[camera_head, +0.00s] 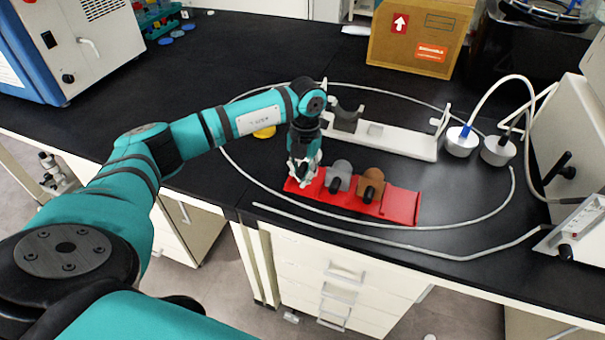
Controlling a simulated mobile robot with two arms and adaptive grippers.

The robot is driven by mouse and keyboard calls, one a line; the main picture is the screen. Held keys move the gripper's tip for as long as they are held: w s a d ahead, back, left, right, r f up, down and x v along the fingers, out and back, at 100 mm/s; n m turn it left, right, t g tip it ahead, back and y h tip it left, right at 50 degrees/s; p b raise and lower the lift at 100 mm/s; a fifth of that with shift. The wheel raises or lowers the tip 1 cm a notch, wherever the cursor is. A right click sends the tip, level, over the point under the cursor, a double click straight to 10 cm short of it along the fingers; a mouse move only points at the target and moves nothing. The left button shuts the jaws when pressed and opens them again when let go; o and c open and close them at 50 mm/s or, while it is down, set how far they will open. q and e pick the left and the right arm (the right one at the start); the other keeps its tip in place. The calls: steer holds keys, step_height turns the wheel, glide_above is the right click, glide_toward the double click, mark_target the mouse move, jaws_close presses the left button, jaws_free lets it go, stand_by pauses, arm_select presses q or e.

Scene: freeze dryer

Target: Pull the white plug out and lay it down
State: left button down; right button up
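A red holder (401,205) lies near the front edge of the black bench. A grey plug (339,170) and a brown plug (371,181) sit on it. My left gripper (303,179) points down over the left end of the red holder, just left of the grey plug. White shapes show at its fingertips, but I cannot tell fingers from a white plug there, nor whether it is shut. My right gripper is not in view.
A white stand (385,138) with a dark cradle stands behind the holder. A pale hose (470,222) loops around both. Two white round pieces with hoses (461,142) stand at right. A cardboard box (415,38) is at the back.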

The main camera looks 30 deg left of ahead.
arm_select(q)
steer(key=shift+f, duration=0.15)
steer(key=shift+f+b, duration=0.6)
steer(key=shift+f, duration=0.1)
steer(key=c, duration=1.4)
jaws_free()
steer(key=shift+r, duration=0.1)
steer(key=r+p, duration=0.3)
steer(key=r, duration=0.2)
steer(key=r+p, duration=0.2)
steer(key=r, duration=0.1)
steer(key=shift+w+a+p, duration=0.15)
steer(key=shift+w+p, duration=0.15)
steer(key=shift+w, duration=0.1)
